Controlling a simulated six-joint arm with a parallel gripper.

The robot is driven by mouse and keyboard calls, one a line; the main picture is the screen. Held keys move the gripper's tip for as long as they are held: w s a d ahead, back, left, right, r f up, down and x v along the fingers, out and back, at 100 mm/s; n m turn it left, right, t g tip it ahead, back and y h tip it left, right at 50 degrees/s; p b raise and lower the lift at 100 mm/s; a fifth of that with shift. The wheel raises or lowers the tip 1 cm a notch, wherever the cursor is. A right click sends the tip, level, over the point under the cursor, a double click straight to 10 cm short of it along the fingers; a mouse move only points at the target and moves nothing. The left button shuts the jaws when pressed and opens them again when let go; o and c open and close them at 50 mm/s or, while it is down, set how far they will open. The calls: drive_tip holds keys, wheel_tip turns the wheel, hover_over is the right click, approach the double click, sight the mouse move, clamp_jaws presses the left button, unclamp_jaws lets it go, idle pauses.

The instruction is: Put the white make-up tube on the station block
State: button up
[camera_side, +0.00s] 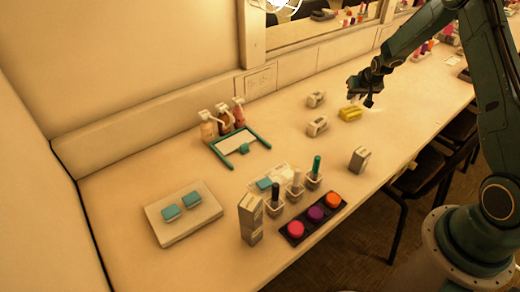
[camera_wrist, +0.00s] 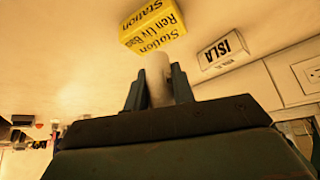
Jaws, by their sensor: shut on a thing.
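The white make-up tube (camera_wrist: 158,82) is between the two dark fingers of my gripper (camera_wrist: 158,88) in the wrist view. Its far end overlaps the near edge of the yellow station block (camera_wrist: 155,26) in that picture; I cannot tell whether they touch. In the side view the yellow block (camera_side: 350,114) lies on the counter, and my gripper (camera_side: 369,97) is above it and slightly to its right. The tube is hard to make out in the side view.
A white block lettered ISLA (camera_wrist: 223,50) is beside the station block. Two small white blocks (camera_side: 316,99) (camera_side: 317,126) lie left of it in the side view. Bottles (camera_side: 225,122), a teal-edged tray (camera_side: 216,151) and a dark colour palette (camera_side: 314,218) stand further left and nearer.

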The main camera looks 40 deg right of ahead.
drive_tip(key=shift+f, duration=1.35)
drive_tip(key=shift+f, duration=0.1)
drive_tip(key=o, duration=1)
drive_tip(key=shift+s+a+r, duration=0.1)
drive_tip(key=shift+s+r, duration=0.05)
drive_tip(key=shift+r, duration=0.3)
drive_tip(key=shift+v, duration=5.65)
